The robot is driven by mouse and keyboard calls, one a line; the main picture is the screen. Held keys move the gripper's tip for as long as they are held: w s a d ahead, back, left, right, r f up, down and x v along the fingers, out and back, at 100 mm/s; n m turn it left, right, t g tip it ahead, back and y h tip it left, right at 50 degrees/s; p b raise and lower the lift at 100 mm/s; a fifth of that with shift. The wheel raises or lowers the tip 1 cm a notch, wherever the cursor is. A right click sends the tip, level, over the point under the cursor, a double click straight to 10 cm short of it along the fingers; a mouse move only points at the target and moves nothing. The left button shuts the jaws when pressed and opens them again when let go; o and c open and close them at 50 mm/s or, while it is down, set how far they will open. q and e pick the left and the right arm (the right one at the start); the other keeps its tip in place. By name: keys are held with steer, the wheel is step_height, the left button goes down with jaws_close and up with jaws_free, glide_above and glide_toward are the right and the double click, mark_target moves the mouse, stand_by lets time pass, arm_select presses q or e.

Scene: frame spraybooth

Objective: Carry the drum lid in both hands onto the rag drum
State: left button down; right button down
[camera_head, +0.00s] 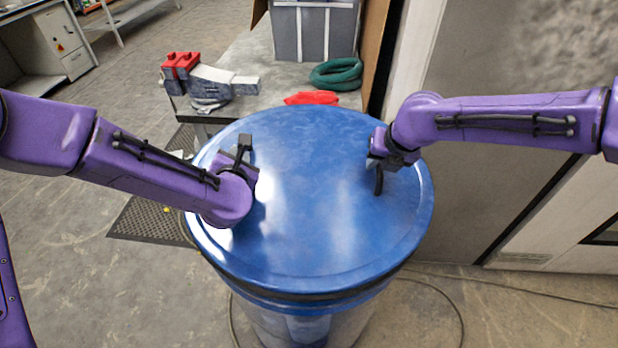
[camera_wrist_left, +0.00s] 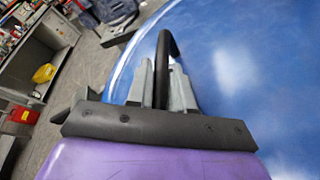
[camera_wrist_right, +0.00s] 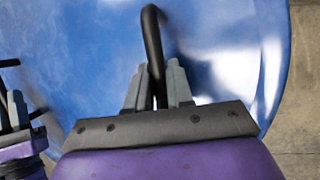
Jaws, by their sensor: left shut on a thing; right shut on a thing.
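The round blue drum lid (camera_head: 320,235) lies roughly level in the middle of the head view, directly over the rag drum (camera_head: 315,328). The lid hides most of the drum, and I cannot tell whether it is fully seated on it. My left gripper (camera_head: 243,158) is shut on a black handle (camera_wrist_left: 166,48) at the lid's left side. My right gripper (camera_head: 382,160) is shut on the other black handle (camera_wrist_right: 151,35) at the lid's right side. Both handles also show between the fingers in the wrist views.
A bench behind the lid bears a red-and-grey vise (camera_head: 200,78), a red rag (camera_head: 312,98), a coiled green hose (camera_head: 336,74) and a grey bin (camera_head: 315,30). A dark perforated mat (camera_head: 150,218) lies on the left floor. A cable (camera_head: 455,300) runs across the right floor.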

arm_select(q)
steer(key=c, duration=1)
jaws_free()
steer(key=shift+p, duration=0.3)
arm_select(e)
steer(key=c, duration=1)
jaws_free()
arm_select(q)
steer(key=shift+s, duration=0.1)
steer(key=shift+r, duration=0.1)
arm_select(e)
steer(key=shift+s, duration=0.1)
arm_select(q)
steer(key=v, duration=0.7)
steer(key=shift+s, duration=0.2)
arm_select(e)
steer(key=shift+r, duration=0.1)
arm_select(q)
steer(key=shift+s+d, duration=0.1)
steer(key=shift+s, duration=0.05)
arm_select(e)
steer(key=shift+s+r, duration=0.1)
steer(key=shift+r, duration=0.15)
steer(key=v, duration=1.1)
steer(key=shift+r, duration=0.15)
steer(key=shift+s, duration=0.1)
